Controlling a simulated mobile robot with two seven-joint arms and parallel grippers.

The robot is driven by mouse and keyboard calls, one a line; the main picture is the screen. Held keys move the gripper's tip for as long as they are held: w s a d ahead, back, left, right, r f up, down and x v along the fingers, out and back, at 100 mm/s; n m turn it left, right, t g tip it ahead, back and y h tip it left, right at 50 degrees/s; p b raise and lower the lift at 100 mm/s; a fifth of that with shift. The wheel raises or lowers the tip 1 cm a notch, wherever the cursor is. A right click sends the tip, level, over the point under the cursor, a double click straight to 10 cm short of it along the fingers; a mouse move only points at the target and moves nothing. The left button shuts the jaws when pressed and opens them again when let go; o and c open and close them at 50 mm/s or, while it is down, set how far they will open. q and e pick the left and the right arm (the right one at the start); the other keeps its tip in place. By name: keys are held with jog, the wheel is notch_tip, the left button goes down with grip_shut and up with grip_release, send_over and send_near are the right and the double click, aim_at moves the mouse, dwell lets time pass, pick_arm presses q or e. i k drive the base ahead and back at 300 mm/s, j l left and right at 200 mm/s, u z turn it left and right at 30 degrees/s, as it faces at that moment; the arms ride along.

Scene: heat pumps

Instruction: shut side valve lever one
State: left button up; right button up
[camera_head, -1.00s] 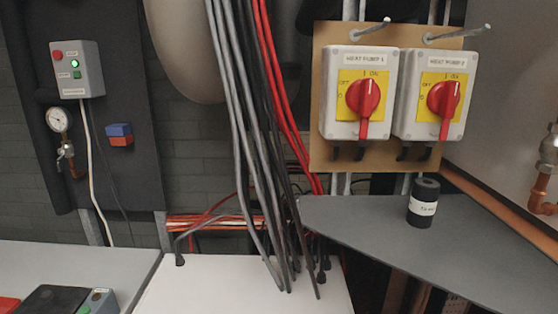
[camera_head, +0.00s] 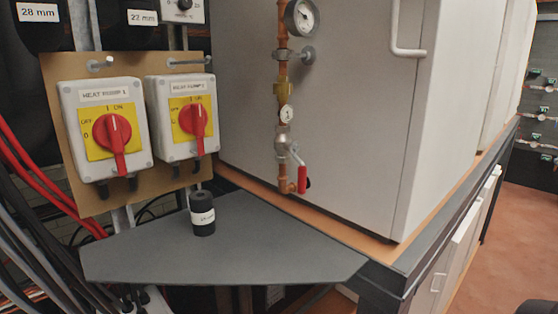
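A small valve with a red lever (camera_head: 302,178) sits at the lower end of a vertical copper pipe (camera_head: 281,100) on the side of a large white cabinet (camera_head: 365,120). The lever hangs downward, close to the pipe. I cannot tell from the picture whether this is side valve lever one. Neither of my grippers is in the picture.
A grey corner shelf (camera_head: 270,245) stands below the valve, with a black cylinder (camera_head: 202,213) on it. Two red rotary switches, heat pump 1 (camera_head: 113,132) and heat pump 2 (camera_head: 194,119), are at left. Open floor (camera_head: 500,240) lies at right.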

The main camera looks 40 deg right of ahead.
aim_at(294, 148)
jog(key=z, duration=0.8)
